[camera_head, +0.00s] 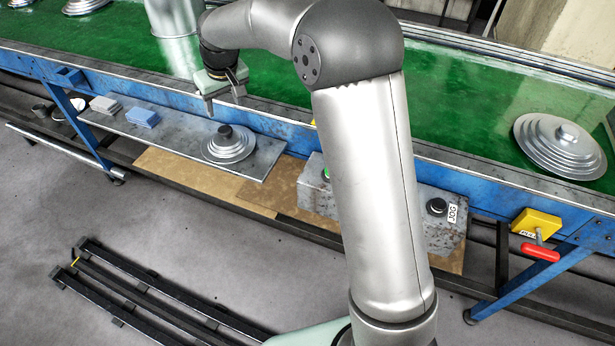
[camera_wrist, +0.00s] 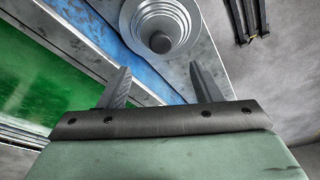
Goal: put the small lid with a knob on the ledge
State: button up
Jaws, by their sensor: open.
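The small lid (camera_head: 229,147) is a stepped silver disc with a dark knob. It lies knob up on the right part of the grey metal ledge (camera_head: 180,137), which runs along the front of the blue conveyor frame. In the wrist view the lid (camera_wrist: 186,22) shows beyond the fingertips, its top edge cut off by the frame. My gripper (camera_head: 225,106) is open and empty, above the ledge and behind the lid, apart from it. Both fingers (camera_wrist: 158,82) show in the wrist view with nothing between them.
A green conveyor belt (camera_head: 470,100) carries a larger stepped lid (camera_head: 566,147) at right, a metal pot (camera_head: 174,18) and more lids at far left. A blue block (camera_head: 143,117) and a grey block (camera_head: 104,104) lie on the ledge's left part. A grey button box (camera_head: 447,235) stands right.

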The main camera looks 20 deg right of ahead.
jog(key=s+d+r+m+g+h, duration=0.1)
jog(key=s+d, duration=0.5)
jog(key=s, duration=0.3)
jog(key=s+d+r+m+h, duration=0.1)
jog(key=s+d, duration=0.4)
jog(key=s, duration=0.5)
jog(key=s+d+f+m+g, duration=0.1)
jog(key=s+d+f, duration=0.1)
jog(key=s, duration=0.7)
jog(key=s+d+f+m, duration=0.1)
jog(key=s+d+f, duration=0.2)
jog(key=s, duration=0.6)
jog(key=shift+d+m+g+y, duration=0.3)
jog(key=shift+d+g, duration=0.05)
jog(key=shift+g, duration=0.05)
